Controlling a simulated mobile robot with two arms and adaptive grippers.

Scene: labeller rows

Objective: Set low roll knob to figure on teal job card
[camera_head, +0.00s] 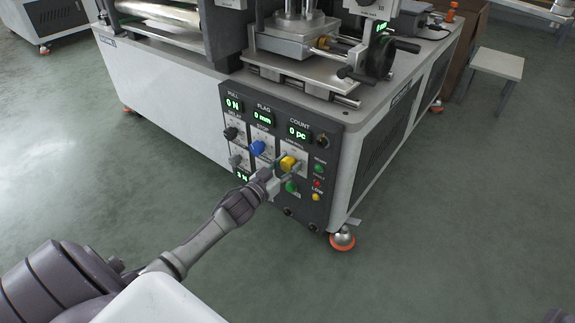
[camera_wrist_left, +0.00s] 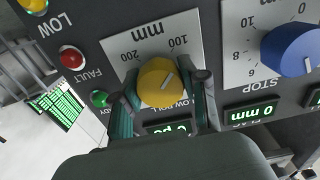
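The yellow low roll knob (camera_head: 288,162) sits on the dark control panel of the machine. In the left wrist view the yellow knob (camera_wrist_left: 160,83) stands on a white plate marked mm with 100 and 200, seen upside down. Its pale pointer line slants up and right, roughly toward the 100 side. My left gripper (camera_head: 281,172) is at this knob. In the left wrist view its fingers (camera_wrist_left: 165,82) stand on either side of the knob, with a visible gap on the right; contact on the left is unclear. I cannot make out a teal job card.
A blue stop knob (camera_head: 257,147) is left of the yellow knob, with a black knob (camera_head: 230,134) further left. Green displays, such as the count display (camera_head: 299,132), sit above. Indicator lamps (camera_head: 317,183) line the right side. Open floor lies in front of the machine.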

